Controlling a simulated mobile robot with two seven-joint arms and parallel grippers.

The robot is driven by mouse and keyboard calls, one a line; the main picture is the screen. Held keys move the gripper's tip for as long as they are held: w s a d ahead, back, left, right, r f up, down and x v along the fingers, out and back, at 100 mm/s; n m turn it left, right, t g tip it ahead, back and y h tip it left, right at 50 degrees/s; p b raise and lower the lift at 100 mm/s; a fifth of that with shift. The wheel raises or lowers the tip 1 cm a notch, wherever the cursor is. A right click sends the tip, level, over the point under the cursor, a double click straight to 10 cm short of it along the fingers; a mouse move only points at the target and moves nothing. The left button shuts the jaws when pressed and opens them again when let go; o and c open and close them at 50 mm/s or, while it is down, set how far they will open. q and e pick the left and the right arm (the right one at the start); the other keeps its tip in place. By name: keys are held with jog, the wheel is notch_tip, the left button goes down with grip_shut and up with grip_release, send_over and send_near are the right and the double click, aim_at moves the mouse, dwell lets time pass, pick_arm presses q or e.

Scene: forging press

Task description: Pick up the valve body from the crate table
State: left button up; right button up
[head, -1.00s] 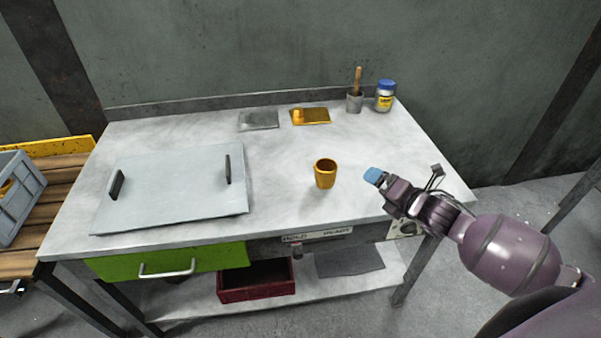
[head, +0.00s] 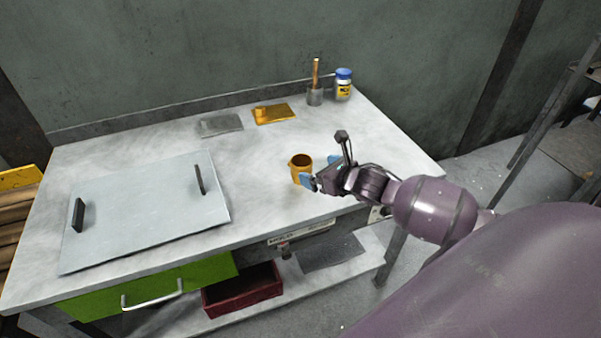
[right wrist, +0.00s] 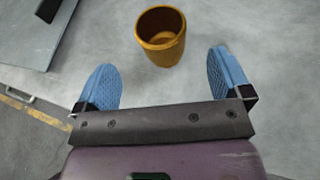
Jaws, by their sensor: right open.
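An orange, open-topped cup-like part (head: 299,170) stands upright on the grey-white workbench (head: 255,200). No other thing that I can name as the valve body shows. My right gripper (head: 320,171) is open at the right of the cup-like part, with its blue fingers close to it. In the right wrist view the cup-like part (right wrist: 161,35) stands just beyond and between the spread fingers (right wrist: 162,65), with nothing held. My left gripper is out of view.
A grey lidded panel with two dark handles (head: 145,215) covers the bench's left. At the back are a grey plate (head: 221,125), an orange plate (head: 274,114), a cup with a brush (head: 314,96) and a blue-capped jar (head: 343,86). A red bin (head: 240,290) sits below.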

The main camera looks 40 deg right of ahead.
aim_at(295, 160)
jog(key=x, duration=0.5)
jog(key=b+x, duration=0.1)
jog(key=x, duration=0.2)
jog(key=shift+w+r, duration=0.2)
jog(key=shift+r, duration=0.05)
jog(key=c, duration=1.1)
jog(key=shift+r, duration=0.1)
jog(key=shift+c, duration=0.8)
jog(key=shift+r, duration=0.1)
